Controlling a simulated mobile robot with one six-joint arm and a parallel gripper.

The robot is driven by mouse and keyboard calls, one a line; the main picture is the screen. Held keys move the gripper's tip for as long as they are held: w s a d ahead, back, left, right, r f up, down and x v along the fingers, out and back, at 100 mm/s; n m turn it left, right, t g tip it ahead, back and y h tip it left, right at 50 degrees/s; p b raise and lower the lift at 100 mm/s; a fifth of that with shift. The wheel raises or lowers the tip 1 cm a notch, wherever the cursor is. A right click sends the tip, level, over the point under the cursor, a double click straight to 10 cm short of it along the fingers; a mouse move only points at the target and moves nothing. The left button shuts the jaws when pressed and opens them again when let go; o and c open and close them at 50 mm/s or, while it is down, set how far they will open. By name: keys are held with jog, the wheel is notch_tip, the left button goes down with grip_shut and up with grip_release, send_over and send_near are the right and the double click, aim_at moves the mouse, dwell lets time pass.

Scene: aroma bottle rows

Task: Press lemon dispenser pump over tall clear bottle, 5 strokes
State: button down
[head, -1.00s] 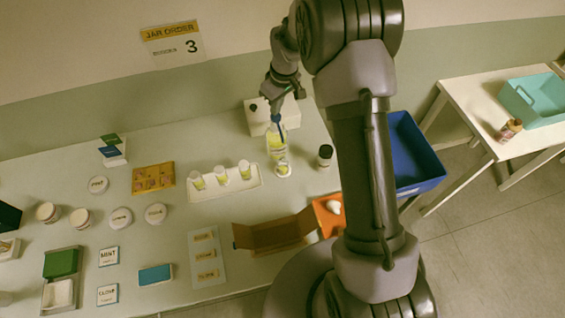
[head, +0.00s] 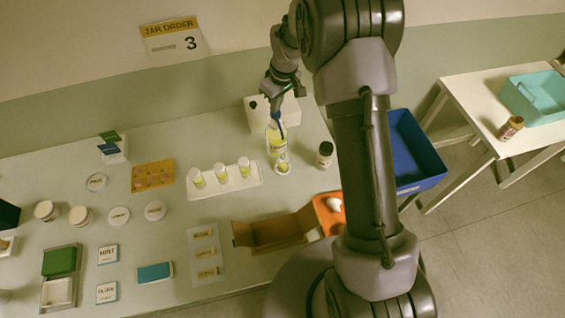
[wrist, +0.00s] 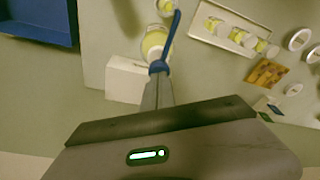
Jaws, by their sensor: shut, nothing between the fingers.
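The lemon dispenser (head: 275,140), a clear bottle with yellow contents or label and a blue pump, stands at the back of the table. My gripper (head: 274,108) is shut, with its fingertips at the blue pump head. In the wrist view the fingertips (wrist: 158,76) meet the pump head (wrist: 159,67), and the blue spout (wrist: 174,25) reaches away from me. Below the spout is a clear vessel with a pale round mouth (head: 282,168), partly cut off in the wrist view (wrist: 165,5). Its height and fill are hard to tell, as is how far the pump is pressed.
A white box (head: 256,113) stands behind the dispenser. A dark-capped bottle (head: 325,155) stands to its right. A white tray (head: 250,184) with three small yellow-filled cups lies to the left. An open cardboard box (head: 272,232) is in front. A blue bin (head: 418,170) is beyond the table's right edge.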

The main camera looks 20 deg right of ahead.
jog(key=shift+f+b, duration=0.75)
jog(key=shift+f, duration=0.25)
jog(key=shift+r, duration=0.1)
jog(key=shift+r+p, duration=1.05)
jog(key=shift+r, duration=0.4)
jog(key=shift+f, duration=0.2)
